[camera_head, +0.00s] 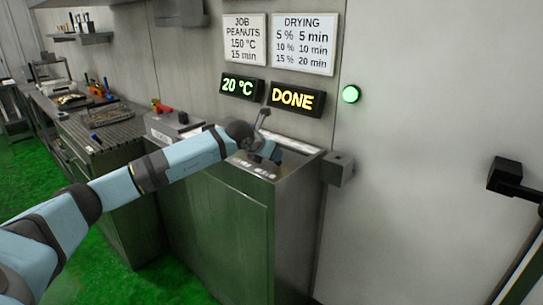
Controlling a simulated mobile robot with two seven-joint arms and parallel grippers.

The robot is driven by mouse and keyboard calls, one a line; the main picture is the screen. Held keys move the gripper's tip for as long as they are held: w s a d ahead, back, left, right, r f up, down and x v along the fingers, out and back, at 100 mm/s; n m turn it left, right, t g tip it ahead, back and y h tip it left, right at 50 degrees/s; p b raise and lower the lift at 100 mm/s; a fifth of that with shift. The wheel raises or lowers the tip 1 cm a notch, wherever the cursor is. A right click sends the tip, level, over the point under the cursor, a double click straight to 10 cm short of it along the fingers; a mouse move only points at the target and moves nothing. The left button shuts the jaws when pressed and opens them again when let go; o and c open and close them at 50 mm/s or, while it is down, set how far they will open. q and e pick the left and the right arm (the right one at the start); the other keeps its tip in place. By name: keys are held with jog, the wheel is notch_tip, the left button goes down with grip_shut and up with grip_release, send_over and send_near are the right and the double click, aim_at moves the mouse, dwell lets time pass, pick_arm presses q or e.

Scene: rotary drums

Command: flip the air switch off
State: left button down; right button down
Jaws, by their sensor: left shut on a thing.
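My left arm reaches across from the lower left to the steel cabinet (218,235) below the signs. My left gripper (268,152) is down at the cabinet's top, partly hidden by its own wrist. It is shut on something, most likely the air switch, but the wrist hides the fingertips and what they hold. A thin lever with a dark knob (265,112) stands up just behind the wrist. Whether it belongs to the switch I cannot tell. My right gripper is not in view.
A green lamp (351,94) glows on the wall beside displays reading 20 °C (237,87) and DONE (297,98). A grey box (339,169) juts out at the cabinet's right. A bench with trays (100,118) stands left. A black fixture (507,177) is far right.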

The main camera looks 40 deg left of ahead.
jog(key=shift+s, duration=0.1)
pick_arm(q)
jog(key=c, duration=1)
grip_release()
jog(key=shift+o, duration=1.2)
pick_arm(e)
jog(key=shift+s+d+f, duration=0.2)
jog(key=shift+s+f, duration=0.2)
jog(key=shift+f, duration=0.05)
pick_arm(q)
jog(key=b+v, duration=0.1)
jog(key=v, duration=1.3)
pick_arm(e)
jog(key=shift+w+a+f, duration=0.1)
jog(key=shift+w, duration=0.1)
